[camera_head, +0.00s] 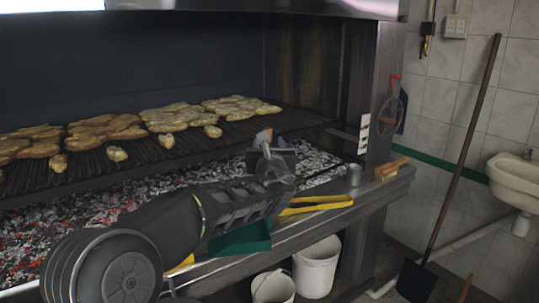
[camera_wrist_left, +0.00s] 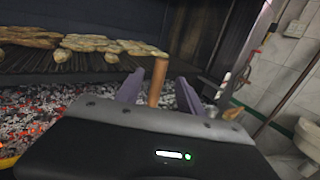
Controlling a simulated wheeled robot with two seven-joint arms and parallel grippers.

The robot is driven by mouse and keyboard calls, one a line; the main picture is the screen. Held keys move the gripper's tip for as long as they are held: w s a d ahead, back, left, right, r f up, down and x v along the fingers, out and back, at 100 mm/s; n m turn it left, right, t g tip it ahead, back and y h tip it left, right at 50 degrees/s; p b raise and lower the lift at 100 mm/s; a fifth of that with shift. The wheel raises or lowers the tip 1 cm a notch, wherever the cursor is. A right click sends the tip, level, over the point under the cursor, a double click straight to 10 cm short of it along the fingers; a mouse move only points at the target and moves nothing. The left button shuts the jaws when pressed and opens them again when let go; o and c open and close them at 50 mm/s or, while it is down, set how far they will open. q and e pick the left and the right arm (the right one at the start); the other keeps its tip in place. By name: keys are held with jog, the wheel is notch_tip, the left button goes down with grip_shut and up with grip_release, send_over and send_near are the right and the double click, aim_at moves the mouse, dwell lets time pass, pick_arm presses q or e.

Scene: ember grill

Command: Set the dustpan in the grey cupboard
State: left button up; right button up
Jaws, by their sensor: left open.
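A green pan-shaped object (camera_head: 242,240), which looks like the dustpan, sits on the grill's front ledge, partly hidden behind my left arm. My left gripper (camera_head: 270,150) is above the ledge, beyond this object, in front of the coals. In the left wrist view its two fingers (camera_wrist_left: 162,88) are apart. An upright brown wooden handle (camera_wrist_left: 157,82) shows between them; I cannot tell whether it touches either finger or what it belongs to. No grey cupboard can be made out. My right gripper is out of view.
Meat pieces (camera_head: 175,117) lie on the grate above glowing coals (camera_head: 130,200). Yellow-handled tongs (camera_head: 315,204), a grey can (camera_head: 354,176) and a wooden brush (camera_head: 392,167) are on the ledge. White buckets (camera_head: 316,268) stand below. A long-handled shovel (camera_head: 417,280) leans near the sink (camera_head: 515,182).

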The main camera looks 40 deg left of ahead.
pick_arm(q)
jog(key=v, duration=0.4)
jog(key=shift+w+f, duration=0.1)
dwell(0.8)
jog(key=w+d+f+n+g+h, duration=0.1)
jog(key=d+f+g+h, duration=0.2)
jog(key=f, duration=0.7)
jog(key=w+d+f+n+h, duration=0.15)
jog(key=d+f, duration=0.25)
jog(key=f, duration=0.6)
jog(key=s+d+f+n+g+h, duration=0.25)
jog(key=d+f, duration=0.45)
jog(key=f, duration=0.4)
jog(key=s+d+f+n+g+h, duration=0.2)
jog(key=s+d+f+n+h, duration=0.15)
jog(key=d+f, duration=0.5)
jog(key=s+d+f+n+g+h, duration=0.45)
jog(key=s+d+f+n, duration=0.45)
jog(key=s+d+f, duration=0.55)
jog(key=s+d+f+n+g+h, duration=0.1)
jog(key=s+d+f+n, duration=0.4)
jog(key=s+f+n, duration=0.4)
jog(key=s+n, duration=0.2)
jog(key=n, duration=0.1)
jog(key=shift+s, duration=0.4)
